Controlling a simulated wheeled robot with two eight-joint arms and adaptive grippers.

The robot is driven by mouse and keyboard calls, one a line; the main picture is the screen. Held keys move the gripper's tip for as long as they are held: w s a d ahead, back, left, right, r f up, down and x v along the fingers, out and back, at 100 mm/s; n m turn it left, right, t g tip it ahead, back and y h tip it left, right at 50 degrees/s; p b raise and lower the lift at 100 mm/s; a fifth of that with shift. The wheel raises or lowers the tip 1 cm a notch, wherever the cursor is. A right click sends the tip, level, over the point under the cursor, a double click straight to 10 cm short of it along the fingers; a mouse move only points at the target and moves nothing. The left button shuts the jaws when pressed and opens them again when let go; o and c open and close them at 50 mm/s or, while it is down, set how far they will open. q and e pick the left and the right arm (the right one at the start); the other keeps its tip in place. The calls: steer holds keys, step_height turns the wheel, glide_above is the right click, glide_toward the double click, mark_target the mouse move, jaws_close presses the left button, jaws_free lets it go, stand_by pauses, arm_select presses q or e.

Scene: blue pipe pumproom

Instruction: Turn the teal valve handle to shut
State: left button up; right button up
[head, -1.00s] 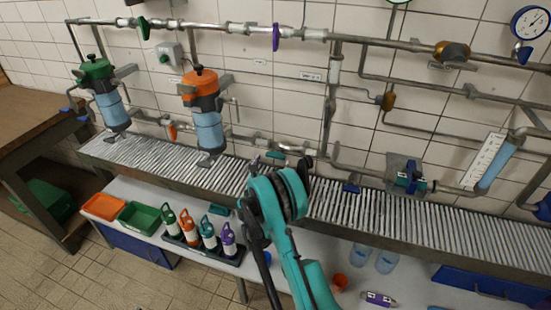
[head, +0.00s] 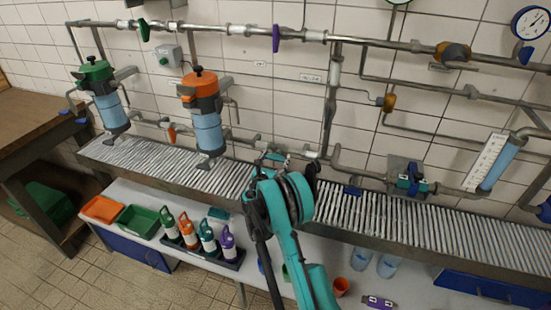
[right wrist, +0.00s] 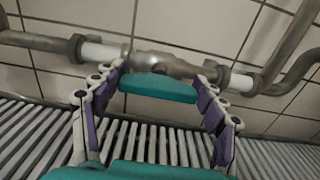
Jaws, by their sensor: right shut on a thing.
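The teal valve handle (right wrist: 158,86) is a short bar on the grey pipe valve in the right wrist view. It lies roughly along the pipe, just in front of and below the valve body (right wrist: 155,62). My right gripper (right wrist: 160,84) is shut on the handle, with one finger at each end of it. In the head view my right gripper (head: 282,165) reaches up to the lower pipe above the grating, and my teal wrist hides much of the fingers. My left gripper is not in view.
A ribbed grating (head: 390,216) runs below the pipes. Orange (head: 200,88) and green (head: 95,72) filter housings stand to the left. Several bottles stand in a black tray (head: 225,260) on the lower bench.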

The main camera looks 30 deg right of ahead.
steer(key=shift+m, duration=0.3)
steer(key=m, duration=0.3)
steer(key=shift+s+d+m, duration=0.1)
steer(key=shift+m, duration=0.2)
steer(key=m, duration=0.4)
steer(key=shift+f+m, duration=0.1)
steer(key=shift+m, duration=0.2)
steer(key=m, duration=0.4)
steer(key=shift+s+d+f+m, duration=0.1)
steer(key=shift+m, duration=0.2)
steer(key=shift+f+m, duration=0.1)
steer(key=shift+m, duration=2.2)
steer(key=o, duration=1.2)
steer(key=shift+c, duration=0.2)
